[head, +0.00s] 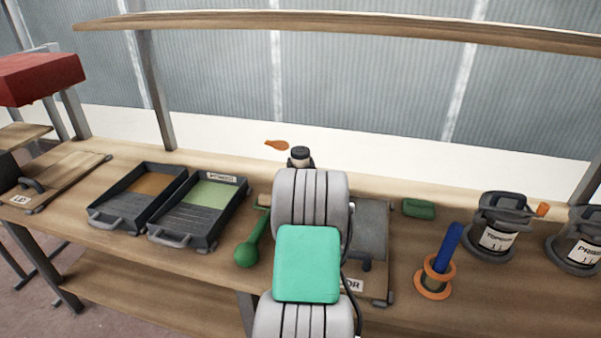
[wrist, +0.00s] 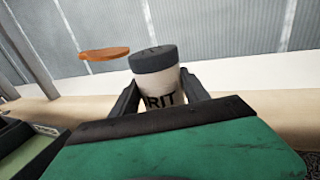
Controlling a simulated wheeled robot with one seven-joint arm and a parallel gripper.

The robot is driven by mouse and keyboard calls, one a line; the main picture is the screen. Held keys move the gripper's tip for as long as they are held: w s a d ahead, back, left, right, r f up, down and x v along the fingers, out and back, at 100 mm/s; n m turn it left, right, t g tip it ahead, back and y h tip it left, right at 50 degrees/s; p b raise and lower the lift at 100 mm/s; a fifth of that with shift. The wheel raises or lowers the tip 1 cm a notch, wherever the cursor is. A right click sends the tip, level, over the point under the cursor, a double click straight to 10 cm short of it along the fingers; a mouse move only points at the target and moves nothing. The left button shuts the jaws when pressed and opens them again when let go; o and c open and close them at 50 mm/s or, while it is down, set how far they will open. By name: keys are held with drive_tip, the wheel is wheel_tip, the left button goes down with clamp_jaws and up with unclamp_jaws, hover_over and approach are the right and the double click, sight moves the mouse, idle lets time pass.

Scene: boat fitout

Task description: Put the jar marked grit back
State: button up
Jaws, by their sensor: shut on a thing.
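The jar marked grit (wrist: 158,84) is pale with a dark grey lid and black lettering, of which "RIT" shows in the wrist view. My gripper (wrist: 161,92) is shut on it, with one dark finger on each side. The jar stands about upright, slightly tilted in the wrist view. In the head view the jar's dark lid (head: 300,151) shows just beyond my arm, near the back edge of the bench. My arm hides most of the jar's lower part there, and I cannot tell whether its base touches anything.
An orange flat piece (head: 277,145) is left of the jar. Two dark trays (head: 200,212) and a green round-ended tool (head: 246,252) lie left of my arm. A green block (head: 419,208), a blue-handled item in an orange ring (head: 436,275) and labelled pots (head: 497,237) stand right.

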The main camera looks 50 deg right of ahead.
drive_tip(key=shift+f, duration=1.35)
drive_tip(key=o, duration=1.4)
drive_tip(key=shift+f, duration=0.1)
drive_tip(key=shift+c, duration=0.2)
drive_tip(key=shift+r, duration=0.25)
drive_tip(key=v, duration=1.2)
drive_tip(key=shift+f+b, duration=0.1)
drive_tip(key=shift+b, duration=0.2)
